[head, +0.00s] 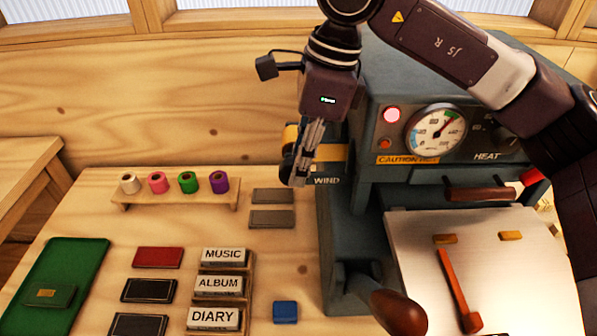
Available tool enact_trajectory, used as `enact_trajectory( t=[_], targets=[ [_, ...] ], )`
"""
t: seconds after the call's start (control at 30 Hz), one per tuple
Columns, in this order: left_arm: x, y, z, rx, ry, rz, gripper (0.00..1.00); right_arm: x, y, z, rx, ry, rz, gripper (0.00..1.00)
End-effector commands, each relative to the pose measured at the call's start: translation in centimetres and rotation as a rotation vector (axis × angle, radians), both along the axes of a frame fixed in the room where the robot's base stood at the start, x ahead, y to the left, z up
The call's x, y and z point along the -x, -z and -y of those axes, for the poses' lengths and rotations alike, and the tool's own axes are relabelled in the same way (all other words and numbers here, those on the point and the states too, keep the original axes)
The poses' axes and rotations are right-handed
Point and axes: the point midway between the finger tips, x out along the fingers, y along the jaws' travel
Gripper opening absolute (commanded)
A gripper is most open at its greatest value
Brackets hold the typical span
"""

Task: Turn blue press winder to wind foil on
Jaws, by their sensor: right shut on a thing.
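The blue-grey press (350,225) stands at the right of the bench. Gold foil (332,152) shows on its left side, above the WIND label (327,181). My right gripper (299,175) reaches down from above at that side, fingers pointing down. It is shut on the winder there, just left of the label. The fingers hide most of the winder, and I cannot tell how far it is turned. My left gripper is not in view.
A rack of coloured foil rolls (175,197) stands at the back left. MUSIC, ALBUM and DIARY blocks (219,284) and a blue block (285,312) lie in front. The press has a gauge (433,131), a wooden-knobbed lever (398,312) and a pale plate (410,250).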

Motion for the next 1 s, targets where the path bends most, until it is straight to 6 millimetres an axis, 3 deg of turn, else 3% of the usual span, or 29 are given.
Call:
enact_trajectory(
  t=[0.43,0.47,0.6,1.0],
  targets=[
    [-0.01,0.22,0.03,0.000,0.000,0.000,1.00,-0.05,-0.06,0.00,-0.014,0.001,0.001,0.00],
    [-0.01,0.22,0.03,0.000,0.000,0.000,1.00,-0.05,-0.07,0.01,-0.014,0.001,0.001,0.18],
    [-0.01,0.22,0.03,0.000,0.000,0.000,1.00,-0.04,-0.05,0.01,-0.013,0.001,0.001,0.34],
    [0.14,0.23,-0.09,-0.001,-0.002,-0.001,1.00,-0.07,-0.85,0.17,-0.013,0.002,0.003,0.35]
  ],
)
